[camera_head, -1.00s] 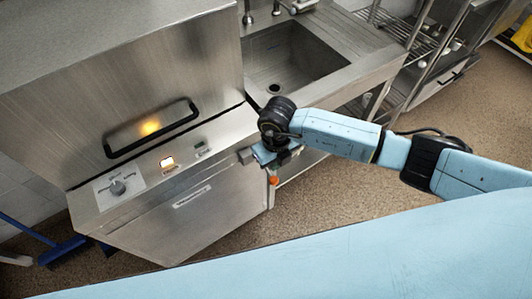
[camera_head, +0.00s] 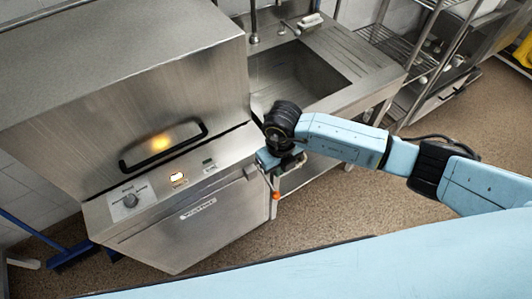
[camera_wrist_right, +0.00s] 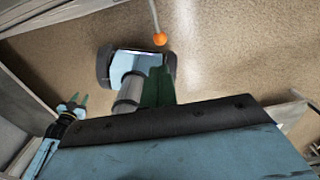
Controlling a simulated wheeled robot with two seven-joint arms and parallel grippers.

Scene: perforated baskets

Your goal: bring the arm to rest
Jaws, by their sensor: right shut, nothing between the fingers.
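My right gripper (camera_head: 275,172) hangs below the black wrist joint at the end of my light blue right arm. It is shut and holds nothing. In the head view it is beside the right front corner of the steel dishwasher (camera_head: 150,235), with the sink unit behind it. I cannot tell whether it touches the dishwasher. In the right wrist view, my left gripper (camera_wrist_right: 78,101) is small at the left edge, with its two light blue prongs apart and nothing between them. The left gripper is not seen in the head view.
A sink (camera_head: 300,75) with a tap is behind the right wrist. A wire shelf rack (camera_head: 405,55) stands at the right. An orange ball (camera_wrist_right: 159,39) on a thin rod is near the right gripper. A blue broom (camera_head: 72,255) lies at the left. Brown floor is open at the right.

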